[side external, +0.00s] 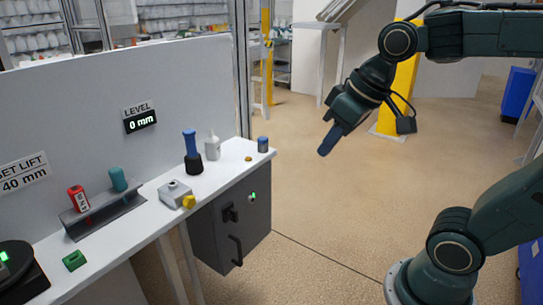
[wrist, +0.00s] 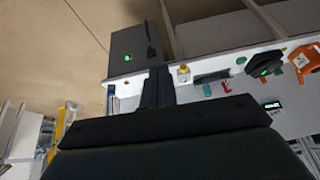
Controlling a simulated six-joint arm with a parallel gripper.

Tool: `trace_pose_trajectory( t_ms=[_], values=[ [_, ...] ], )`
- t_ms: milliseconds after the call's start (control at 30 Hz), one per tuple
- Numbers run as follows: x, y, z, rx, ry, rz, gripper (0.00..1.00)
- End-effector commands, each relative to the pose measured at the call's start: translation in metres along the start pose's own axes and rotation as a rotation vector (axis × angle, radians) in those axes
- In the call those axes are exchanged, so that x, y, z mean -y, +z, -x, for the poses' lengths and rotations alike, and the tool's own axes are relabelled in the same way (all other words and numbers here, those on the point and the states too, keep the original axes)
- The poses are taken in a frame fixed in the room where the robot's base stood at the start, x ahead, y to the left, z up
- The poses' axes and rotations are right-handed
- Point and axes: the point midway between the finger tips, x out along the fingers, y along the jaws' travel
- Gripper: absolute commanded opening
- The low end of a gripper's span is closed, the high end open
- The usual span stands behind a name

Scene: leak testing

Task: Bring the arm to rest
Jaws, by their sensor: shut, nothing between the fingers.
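My gripper (side external: 329,141) is shut and empty. It hangs in free air to the right of the bench, above the open floor, and touches nothing. It points down and to the left in the side external view. In the wrist view the dark gripper body fills the lower middle, and the fingers (wrist: 158,85) reach up in front of the bench. Part of the bench top is hidden behind them.
The white bench (side external: 150,215) holds a red item (side external: 77,197), a teal item (side external: 118,179), a blue-handled tool (side external: 191,150), a white bottle (side external: 212,145) and a blue cylinder (side external: 263,144). A grey cabinet (side external: 225,235) hangs below. The floor between bench and arm is clear.

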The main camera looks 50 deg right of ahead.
Motion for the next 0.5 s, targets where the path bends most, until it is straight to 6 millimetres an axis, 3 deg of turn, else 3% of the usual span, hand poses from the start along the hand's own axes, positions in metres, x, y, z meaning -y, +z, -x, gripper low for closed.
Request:
trace_pose_trajectory(
  t_ms=[200,500],
  values=[
    [-0.001,0.045,0.008,-0.030,0.031,0.006,0.00],
    [-0.004,0.072,0.008,-0.045,0.050,0.005,0.00]
  ],
)
